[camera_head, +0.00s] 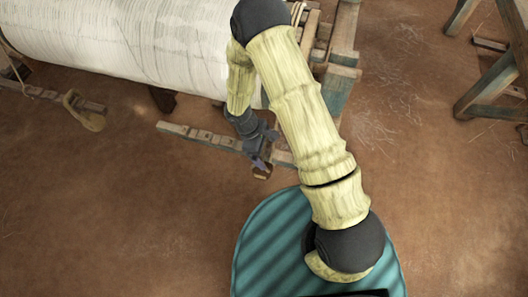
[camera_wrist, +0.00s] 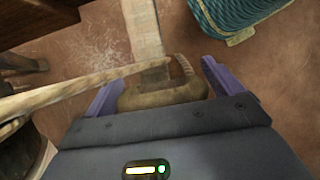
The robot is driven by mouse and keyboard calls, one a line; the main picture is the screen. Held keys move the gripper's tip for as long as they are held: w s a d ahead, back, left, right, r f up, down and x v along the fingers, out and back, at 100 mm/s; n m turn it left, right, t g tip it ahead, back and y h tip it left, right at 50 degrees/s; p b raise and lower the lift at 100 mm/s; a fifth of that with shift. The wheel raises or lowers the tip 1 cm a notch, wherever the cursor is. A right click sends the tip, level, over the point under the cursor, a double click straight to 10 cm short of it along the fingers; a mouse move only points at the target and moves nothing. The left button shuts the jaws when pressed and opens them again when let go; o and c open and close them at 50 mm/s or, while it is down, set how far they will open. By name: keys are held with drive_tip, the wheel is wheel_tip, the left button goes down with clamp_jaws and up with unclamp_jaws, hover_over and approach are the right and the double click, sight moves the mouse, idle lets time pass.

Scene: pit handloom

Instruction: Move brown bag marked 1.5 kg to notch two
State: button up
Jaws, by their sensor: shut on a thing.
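My gripper (camera_head: 260,162) is shut on a brown bag (camera_wrist: 160,94), which sits between the purple fingers in the wrist view. In the head view a small brown part of the bag (camera_head: 261,173) shows below the fingers. Its weight marking cannot be read in either view. A notched wooden bar (camera_head: 200,135) runs beside and behind my gripper near the loom's right end. A pale wooden bar (camera_wrist: 144,28) ends close to the bag in the wrist view. I cannot tell whether the bag touches it, and my gripper hides part of the notched bar.
A white warp roll (camera_head: 120,40) fills the upper left. A tan bag (camera_head: 88,118) hangs by another notched bar (camera_head: 45,93) at the far left. Wooden loom posts (camera_head: 338,80) stand behind my arm, and a wooden frame (camera_head: 490,85) is at right. The lower-left floor is clear.

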drive_tip(key=shift+w+d+r, duration=0.1)
drive_tip(key=shift+w+d, duration=0.1)
drive_tip(key=shift+w, duration=0.3)
drive_tip(key=shift+f+b, duration=0.85)
drive_tip(key=shift+f, duration=0.4)
drive_tip(key=shift+s+f, duration=0.15)
drive_tip(key=shift+f, duration=0.15)
drive_tip(key=o, duration=1.7)
drive_tip(key=shift+o, duration=0.2)
drive_tip(key=shift+f, duration=0.1)
drive_tip(key=v, duration=0.7)
drive_tip(key=shift+r, duration=0.3)
